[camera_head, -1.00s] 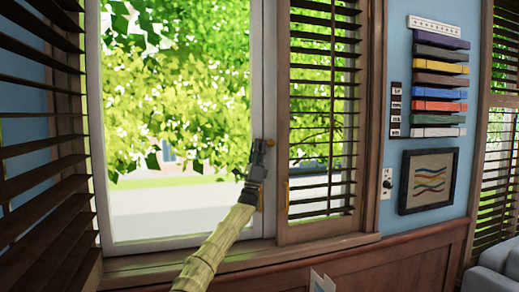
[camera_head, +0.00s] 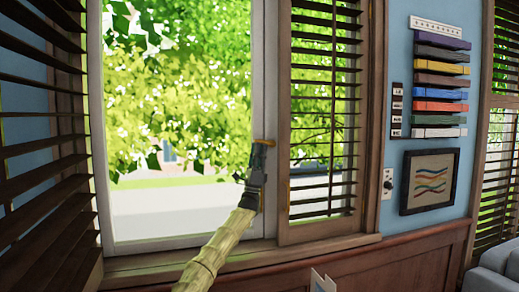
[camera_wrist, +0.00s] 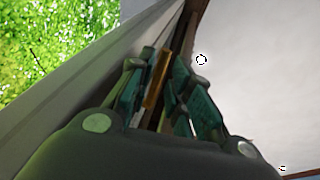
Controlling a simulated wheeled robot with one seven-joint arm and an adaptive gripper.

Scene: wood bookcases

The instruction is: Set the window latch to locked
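The window latch (camera_wrist: 155,86) shows in the wrist view as a narrow brass bar between the two fingers of my gripper. In the head view, a small brass piece (camera_head: 264,142) shows at the fingertips, at the window frame's right upright. My gripper (camera_head: 261,152) points up along this upright and hides most of the latch. In the wrist view, the fingers of my gripper (camera_wrist: 164,75) are close together on either side of the bar. Whether both press on it cannot be told. The latch's angle is hard to read.
The window (camera_head: 180,215) has a pale frame and a wood sill below. A slatted shutter (camera_head: 320,205) stands close to my gripper's right, with another at the far left. A light switch (camera_head: 388,184) and framed picture (camera_head: 429,181) hang on the blue wall.

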